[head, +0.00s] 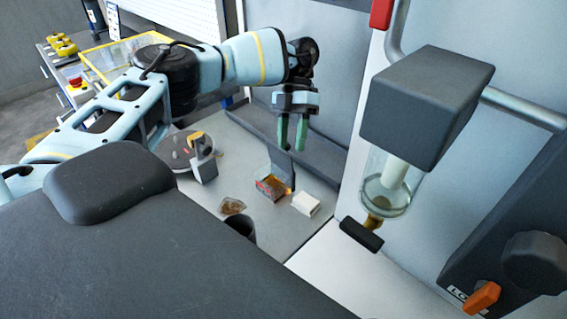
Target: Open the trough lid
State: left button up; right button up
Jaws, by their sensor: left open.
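My left gripper (291,145) hangs with its green fingers pointing down over the bench. It is open, with nothing visible between the fingers. Just below it in the picture is a small open-topped box (270,185) with orange and red inside. A grey upright plate (283,165) stands at its back edge, near the fingertips; I cannot tell whether they touch. I cannot tell for certain which part is the trough lid. My right gripper is not in view.
A white block (305,204) lies right of the box. A round grey device (187,150) stands at left, with a brown piece (232,206) and a dark cup (241,226) in front. A dark block above a glass vessel (387,193) stands at right. A long grey ledge (325,160) runs behind.

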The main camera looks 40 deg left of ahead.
pick_arm(q)
jog(key=s+d, duration=0.5)
jog(key=s, duration=0.3)
jog(key=shift+s+d+r, duration=0.15)
jog(key=shift+d+r, duration=0.15)
jog(key=shift+r, duration=0.05)
